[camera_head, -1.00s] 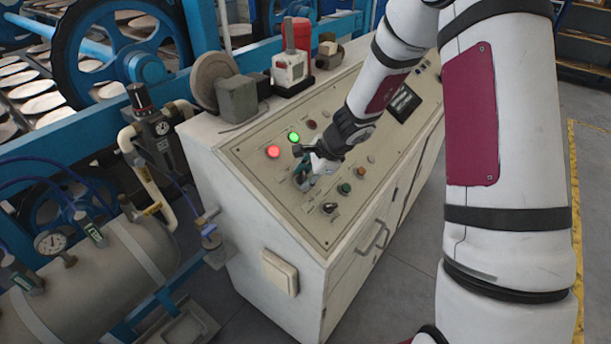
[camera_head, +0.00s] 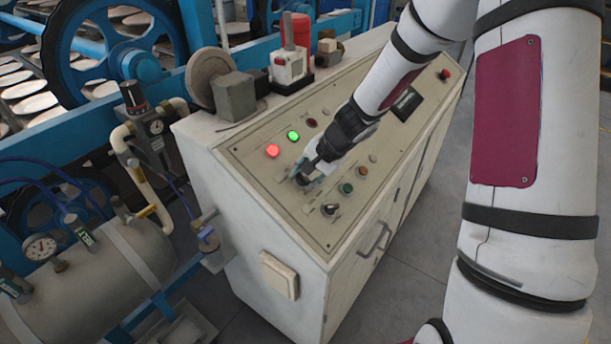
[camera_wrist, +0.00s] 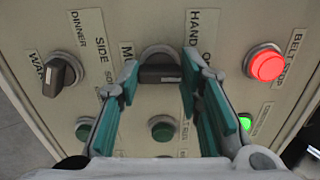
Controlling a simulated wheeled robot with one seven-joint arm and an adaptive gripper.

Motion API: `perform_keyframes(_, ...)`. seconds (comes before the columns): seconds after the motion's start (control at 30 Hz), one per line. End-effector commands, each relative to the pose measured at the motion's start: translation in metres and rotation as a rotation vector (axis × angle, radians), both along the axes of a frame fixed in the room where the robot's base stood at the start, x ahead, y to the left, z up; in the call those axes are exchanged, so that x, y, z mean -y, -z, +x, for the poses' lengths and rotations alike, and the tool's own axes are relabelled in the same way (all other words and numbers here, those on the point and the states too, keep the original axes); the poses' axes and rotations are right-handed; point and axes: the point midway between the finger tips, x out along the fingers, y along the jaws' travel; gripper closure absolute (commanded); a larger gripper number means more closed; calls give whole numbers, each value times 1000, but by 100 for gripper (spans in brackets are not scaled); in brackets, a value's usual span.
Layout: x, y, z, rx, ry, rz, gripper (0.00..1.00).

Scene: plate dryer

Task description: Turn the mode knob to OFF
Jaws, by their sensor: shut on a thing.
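The mode knob (camera_wrist: 160,74) is a dark bar knob in a grey round collar at the top middle of the wrist view. Its bar lies about crosswise in that view. My gripper (camera_wrist: 163,82) has its green-padded fingers on both ends of the bar and is shut on it. In the head view my gripper (camera_head: 303,176) is down at the sloped control panel and hides most of the knob. Lettering by the knob is partly covered; "HAND" (camera_wrist: 195,22) reads to its upper right, and the OFF mark is not clearly readable.
A second black knob (camera_wrist: 62,74) is at the left, by "DINNER" and "SIDE" labels. A red lit button (camera_wrist: 266,63) and a green lit button (camera_wrist: 246,122) are at the right. A dark green button (camera_wrist: 162,128) lies between my fingers.

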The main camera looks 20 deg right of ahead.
Motion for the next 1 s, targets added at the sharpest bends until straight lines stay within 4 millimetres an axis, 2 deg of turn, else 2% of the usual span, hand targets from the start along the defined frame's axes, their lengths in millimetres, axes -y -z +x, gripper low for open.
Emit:
perform_keyframes(0.6,0,0,-1,11,-39,-17,95)
perform_keyframes(0.63,0,0,-1,11,-39,-17,60)
perform_keyframes(0.7,0,0,-1,11,-39,-17,47)
perform_keyframes(1.0,0,0,0,13,-38,-18,47)
